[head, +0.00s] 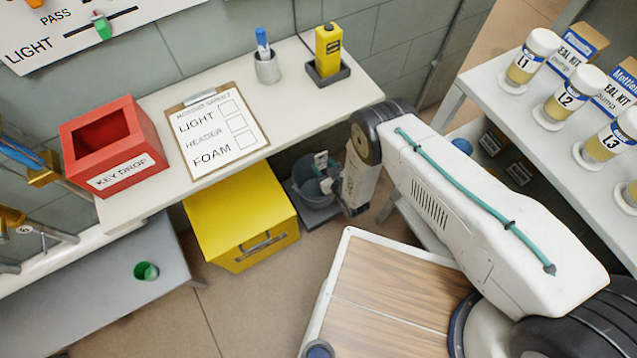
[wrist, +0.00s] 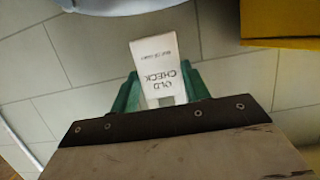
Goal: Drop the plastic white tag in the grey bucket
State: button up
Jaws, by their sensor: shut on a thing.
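The white plastic tag (wrist: 160,65), printed "OLD CHECK", is held between the green-tipped fingers of my gripper (wrist: 160,92) in the wrist view. It sticks out past the fingertips, its print upside down there.
A yellow box (head: 240,215) stands left of the bucket. The bench (head: 300,110) above carries a red key-drop box (head: 112,145), a clipboard (head: 217,133), a pen cup (head: 267,68) and a yellow device (head: 328,50). A shelf with jars (head: 530,58) is at right.

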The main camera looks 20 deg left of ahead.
jog(key=shift+f, duration=2.15)
jog(key=o, duration=1)
jog(key=v, duration=0.7)
jog(key=shift+s+d+r, duration=0.2)
jog(key=shift+s+d, duration=0.05)
jog(key=shift+s, duration=0.05)
jog(key=shift+s, duration=0.1)
